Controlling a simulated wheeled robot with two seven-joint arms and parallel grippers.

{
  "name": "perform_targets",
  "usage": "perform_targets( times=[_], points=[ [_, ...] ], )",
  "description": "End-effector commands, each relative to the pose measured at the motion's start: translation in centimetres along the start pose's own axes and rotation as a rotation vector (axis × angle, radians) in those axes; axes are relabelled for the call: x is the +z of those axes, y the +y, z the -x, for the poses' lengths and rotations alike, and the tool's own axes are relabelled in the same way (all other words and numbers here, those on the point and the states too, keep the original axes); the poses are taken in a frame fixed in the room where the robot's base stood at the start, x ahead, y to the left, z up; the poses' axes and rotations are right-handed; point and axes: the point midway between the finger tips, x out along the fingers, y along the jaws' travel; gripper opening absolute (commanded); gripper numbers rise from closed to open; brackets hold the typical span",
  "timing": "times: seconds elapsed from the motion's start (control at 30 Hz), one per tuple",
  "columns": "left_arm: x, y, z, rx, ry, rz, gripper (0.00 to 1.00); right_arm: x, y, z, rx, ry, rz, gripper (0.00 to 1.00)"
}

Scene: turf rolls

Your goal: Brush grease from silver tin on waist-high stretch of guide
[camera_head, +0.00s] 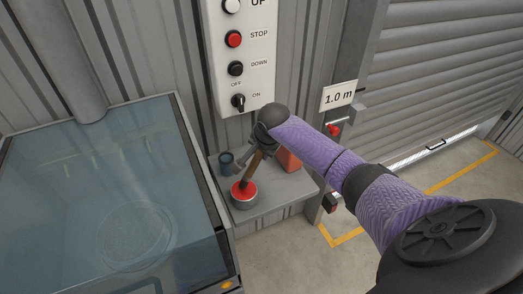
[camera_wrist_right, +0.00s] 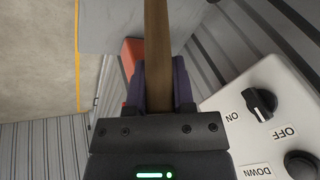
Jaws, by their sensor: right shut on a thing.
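The silver tin (camera_head: 243,204) stands on a small grey shelf, with red grease at its top. My right gripper (camera_head: 262,145) is shut on the brown wooden handle of a brush (camera_head: 253,170). The handle slants down to the tin, and its lower end meets the red grease; the bristles cannot be made out. The handle also shows between the fingers in the right wrist view (camera_wrist_right: 158,50). The door guide (camera_head: 360,70) is a grey upright right of the arm, beside a "1.0 m" sign (camera_head: 339,96). My left gripper is out of view.
A dark cup (camera_head: 227,164) stands behind the tin on the shelf (camera_head: 285,190). An orange-red object (camera_head: 289,160) is partly hidden by my arm. A control box (camera_head: 240,60) hangs above. A glass-topped case (camera_head: 75,190) fills the left; a shutter (camera_head: 440,80) stands right.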

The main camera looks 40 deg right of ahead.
Motion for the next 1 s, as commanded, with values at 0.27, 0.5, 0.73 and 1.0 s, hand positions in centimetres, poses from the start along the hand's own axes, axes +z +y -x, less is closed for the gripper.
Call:
perform_targets(
  times=[0.27,0.5,0.73,1.0],
  points=[
    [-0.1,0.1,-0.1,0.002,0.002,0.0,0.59,0.1,0.1,-0.3,0.0,0.0,0.0,0.0],
    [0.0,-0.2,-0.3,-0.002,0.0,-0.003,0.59,0.1,0.2,-0.5,0.0,0.0,0.0,0.0],
    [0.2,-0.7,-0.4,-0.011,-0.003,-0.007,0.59,0.2,0.3,-0.8,0.0,0.0,0.0,0.0],
    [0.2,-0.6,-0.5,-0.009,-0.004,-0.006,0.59,0.3,0.4,-1.1,-0.001,0.0,0.0,0.0]
  ],
)
